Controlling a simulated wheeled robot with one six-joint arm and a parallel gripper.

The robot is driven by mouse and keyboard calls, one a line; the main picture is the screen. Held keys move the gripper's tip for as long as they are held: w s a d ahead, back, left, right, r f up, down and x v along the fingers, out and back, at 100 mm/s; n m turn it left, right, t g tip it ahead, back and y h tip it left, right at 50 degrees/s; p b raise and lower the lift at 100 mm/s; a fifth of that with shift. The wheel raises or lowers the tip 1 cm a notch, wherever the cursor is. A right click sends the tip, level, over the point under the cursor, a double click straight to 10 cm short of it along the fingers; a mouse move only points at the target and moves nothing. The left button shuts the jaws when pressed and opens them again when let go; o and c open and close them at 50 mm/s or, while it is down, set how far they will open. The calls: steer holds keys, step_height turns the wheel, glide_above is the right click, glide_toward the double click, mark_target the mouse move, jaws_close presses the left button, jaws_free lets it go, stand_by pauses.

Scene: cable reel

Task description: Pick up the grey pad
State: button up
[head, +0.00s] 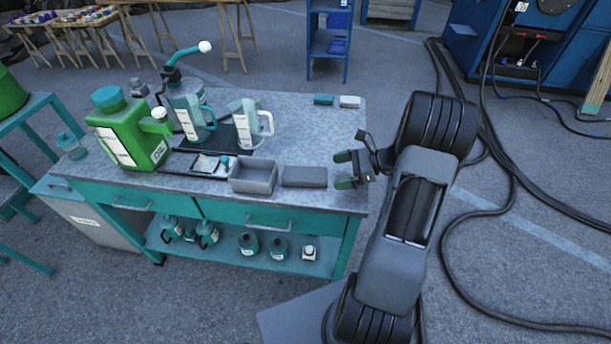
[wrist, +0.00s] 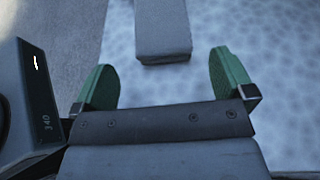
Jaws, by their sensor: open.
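The grey pad (head: 304,177) is a flat rectangular block lying on the metal workbench top near its front edge. In the wrist view the grey pad (wrist: 163,30) lies ahead of the fingers, its near end slightly beyond the fingertips and roughly centred between them. My gripper (head: 345,170) is just right of the pad, over the right end of the bench. In the wrist view my gripper (wrist: 162,74) has its two green fingers spread wide with nothing between them.
An open grey box (head: 254,177) stands close to the pad's left. Farther left are a green can (head: 130,135) and clear jugs (head: 250,125). A teal block (head: 323,100) and a whitish block (head: 350,102) lie at the back right. The bench top (head: 300,135) behind the pad is clear.

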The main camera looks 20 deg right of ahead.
mark_target(320, 174)
steer(key=shift+p+x, duration=0.4)
steer(key=shift+x, duration=2.45)
steer(key=shift+w, duration=0.1)
steer(key=shift+c, duration=0.4)
steer(key=shift+r, duration=0.1)
steer(key=c, duration=0.9)
